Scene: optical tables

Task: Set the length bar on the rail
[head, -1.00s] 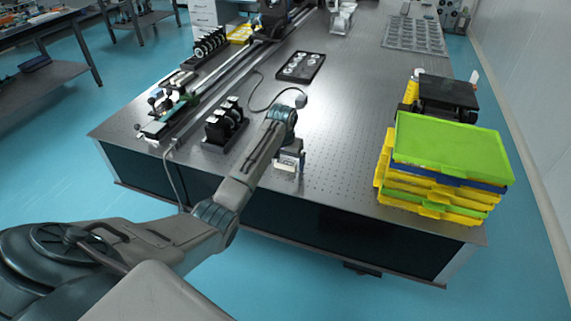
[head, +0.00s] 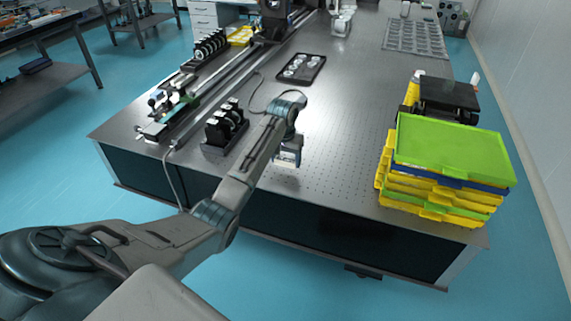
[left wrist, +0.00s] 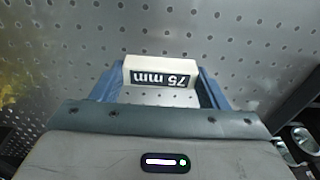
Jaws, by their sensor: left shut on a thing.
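The length bar (left wrist: 160,75) is a small cream block with a dark "75 mm" label, which reads upside down in the left wrist view. My left gripper (left wrist: 160,82) is shut on it, with a blue finger at each end of the block. In the head view the left gripper (head: 287,154) hangs over the front part of the optical table, and the bar is too small to make out clearly. The long rail (head: 222,94) runs along the left side of the table, apart from the gripper. My right gripper is not in view.
A black holder with round optics (head: 224,128) stands between the rail and my left gripper. A black tray (head: 302,68) with round parts lies behind. Stacked green and yellow trays (head: 448,150) fill the front right. The middle of the perforated table (head: 345,120) is clear.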

